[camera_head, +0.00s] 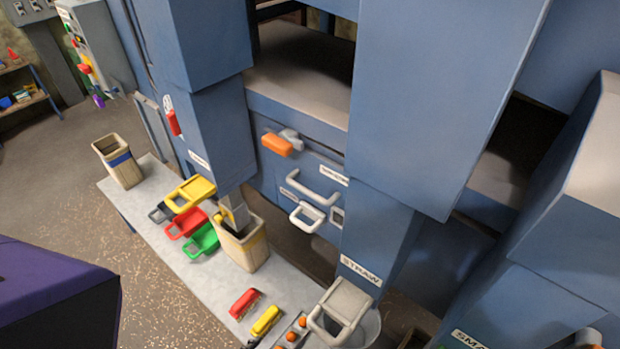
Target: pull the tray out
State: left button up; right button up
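No part is plainly recognisable as the tray. The blue machine has a front panel with a wide grey bar handle (313,190) beside a small white label, and it looks closed. Just below it is a smaller white loop handle (306,216). Above and to the left, an orange-ended lever (277,144) sticks out on a grey mount. Neither of my grippers is in view, and nothing is seen touching these handles.
A grey bench (196,268) runs along the machine with coloured scoops, a wooden bucket (243,243) under a chute, and another bucket (118,161) at its far end. Large blue housings (430,100) block the right. A purple-topped dark block (50,300) fills the lower left. Speckled floor is open at left.

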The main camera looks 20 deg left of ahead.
pick_arm(q)
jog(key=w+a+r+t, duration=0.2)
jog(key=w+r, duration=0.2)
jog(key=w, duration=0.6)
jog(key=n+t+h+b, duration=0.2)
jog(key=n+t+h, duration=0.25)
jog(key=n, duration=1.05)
send_near(307, 190)
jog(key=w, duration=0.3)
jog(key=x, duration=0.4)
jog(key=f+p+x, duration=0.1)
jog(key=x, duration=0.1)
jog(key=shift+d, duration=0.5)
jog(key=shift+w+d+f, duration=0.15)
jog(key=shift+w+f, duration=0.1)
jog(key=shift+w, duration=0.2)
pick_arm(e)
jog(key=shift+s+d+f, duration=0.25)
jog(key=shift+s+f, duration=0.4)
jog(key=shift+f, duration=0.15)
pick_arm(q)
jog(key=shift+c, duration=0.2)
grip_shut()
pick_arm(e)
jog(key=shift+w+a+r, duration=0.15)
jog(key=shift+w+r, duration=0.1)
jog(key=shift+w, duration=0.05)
